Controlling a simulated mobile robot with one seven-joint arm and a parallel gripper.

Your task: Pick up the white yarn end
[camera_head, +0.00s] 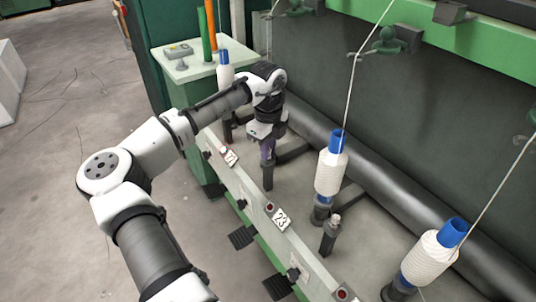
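My gripper (267,138) points down at the end of my arm, over a dark upright spindle (268,176) on the spinning frame. A small purplish part shows just below it; I cannot tell whether it belongs to the gripper or the spindle. The fingers are too small and dark to show whether they are open or shut. A loose white yarn end cannot be made out. A white yarn strand (352,75) runs up from the middle bobbin (330,175). Another strand (495,187) rises from the right bobbin (430,258).
A further blue-topped bobbin (224,72) stands behind my arm. A short, bare spindle (330,236) stands near the middle bobbin. A dark roller (395,187) runs along the back. The floor at left is largely clear.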

